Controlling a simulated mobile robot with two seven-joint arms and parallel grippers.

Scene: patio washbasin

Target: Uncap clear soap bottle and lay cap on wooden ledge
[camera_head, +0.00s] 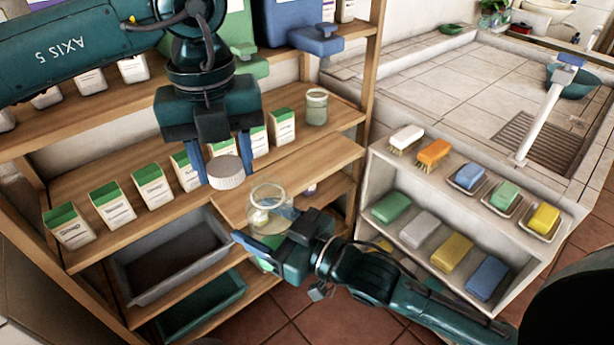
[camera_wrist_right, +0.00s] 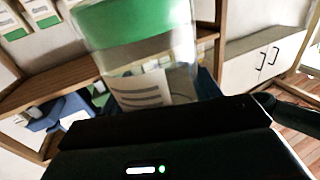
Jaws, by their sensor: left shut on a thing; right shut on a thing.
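My left gripper (camera_head: 222,165) points down from above and is shut on a round white ribbed cap (camera_head: 227,175). The cap is apart from the clear soap bottle (camera_head: 268,197), above and left of its open mouth. My right gripper (camera_head: 268,250) comes from the right and is shut on the bottle. The right wrist view shows the clear bottle (camera_wrist_right: 145,65) close up, with a green band and a pale label; its lower part is hidden by my gripper. A wooden ledge (camera_head: 325,165) runs behind the bottle, with bare wood to the right.
Several green-topped white cartons (camera_head: 152,187) line the wooden shelf. A grey bin (camera_head: 170,265) and a green bin (camera_head: 205,305) sit below. A pale rack (camera_head: 470,215) with brushes, sponges and soaps stands at right.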

